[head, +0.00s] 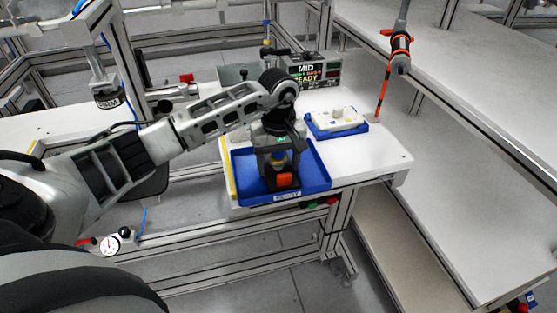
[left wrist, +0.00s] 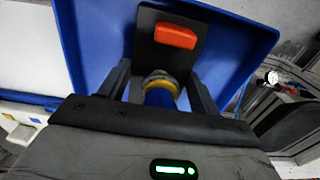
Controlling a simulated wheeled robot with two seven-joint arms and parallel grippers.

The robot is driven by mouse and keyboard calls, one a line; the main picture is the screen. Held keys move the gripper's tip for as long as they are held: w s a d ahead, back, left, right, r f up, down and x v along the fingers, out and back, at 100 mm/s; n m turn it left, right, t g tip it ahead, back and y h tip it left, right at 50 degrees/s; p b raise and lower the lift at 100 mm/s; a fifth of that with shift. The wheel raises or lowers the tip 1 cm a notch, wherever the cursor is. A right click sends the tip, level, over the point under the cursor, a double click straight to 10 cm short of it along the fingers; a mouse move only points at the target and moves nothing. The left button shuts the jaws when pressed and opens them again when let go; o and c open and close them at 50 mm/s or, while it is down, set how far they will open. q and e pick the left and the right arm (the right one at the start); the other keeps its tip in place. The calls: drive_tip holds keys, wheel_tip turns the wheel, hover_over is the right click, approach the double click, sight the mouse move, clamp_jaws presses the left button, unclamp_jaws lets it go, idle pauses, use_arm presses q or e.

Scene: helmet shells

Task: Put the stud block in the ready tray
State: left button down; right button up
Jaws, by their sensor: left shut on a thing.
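The ready tray (head: 318,172) is a blue shallow tray on the white table, with a label reading READY on its front wall. It also shows in the left wrist view (left wrist: 238,48). My right gripper is out of view.
A white part (head: 336,117) sits on a smaller blue tray (head: 318,130) behind the ready tray. A display box (head: 308,72) stands at the back. An orange-and-black tool (head: 387,75) hangs at the right. The white tabletop (head: 378,158) is clear right of the tray.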

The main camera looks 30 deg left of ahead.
use_arm(q)
drive_tip(key=shift+f, duration=0.1)
drive_tip(key=shift+c, duration=1.6)
unclamp_jaws()
